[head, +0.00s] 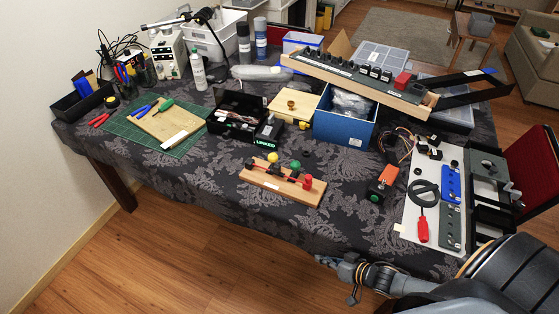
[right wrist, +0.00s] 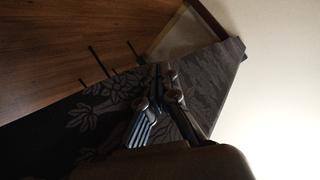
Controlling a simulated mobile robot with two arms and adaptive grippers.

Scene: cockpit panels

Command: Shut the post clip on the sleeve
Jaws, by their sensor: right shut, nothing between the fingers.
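A small wooden board (head: 262,187) lies near the front edge of the table. It carries black fittings and a yellow knob (head: 273,157), a green knob (head: 295,164) and a red knob (head: 307,182). The post clip and sleeve are too small to pick out with certainty. My right gripper (head: 320,259) is beyond the table's front edge, below and right of the board and apart from it. Its fingers are shut and empty; the right wrist view shows them together (right wrist: 161,72) against the dark patterned tablecloth and wooden floor. My left gripper is not in view.
An orange-and-black device (head: 383,181) with cables lies right of the board. A blue box (head: 340,130) stands behind. The cloth left of the board is clear.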

